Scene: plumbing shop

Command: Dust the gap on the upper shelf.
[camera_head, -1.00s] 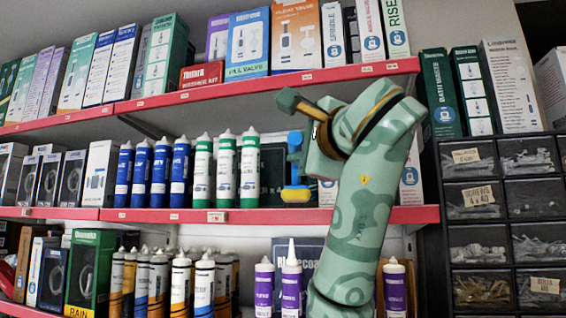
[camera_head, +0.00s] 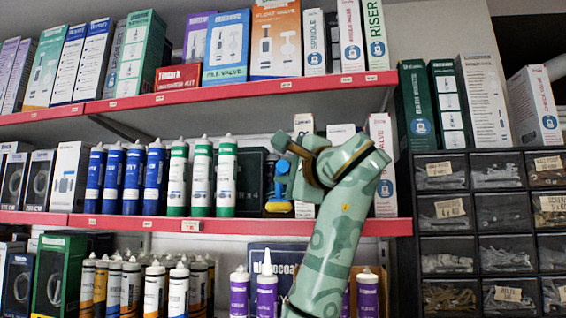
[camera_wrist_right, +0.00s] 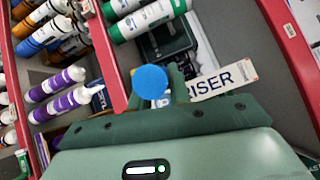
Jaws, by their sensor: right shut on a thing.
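The middle red-edged shelf (camera_head: 160,222) has a gap right of the green-and-white tubes (camera_head: 227,175) and left of white boxes. My right gripper (camera_head: 284,174) is at this gap, shut on a blue-and-yellow tool (camera_head: 279,188), presumably the duster. The tool stands roughly upright with its yellow end low, just above the shelf's front edge. Whether it touches the shelf board I cannot tell. My left gripper is not in view.
A dark green box (camera_head: 250,180) stands behind, next to the gap. White boxes, one marked RISER (camera_wrist_right: 222,79), stand close on the right. Above is the top shelf (camera_head: 240,92) with boxes; below stand purple-labelled tubes (camera_head: 267,290). Drawers (camera_head: 490,230) stand at the right.

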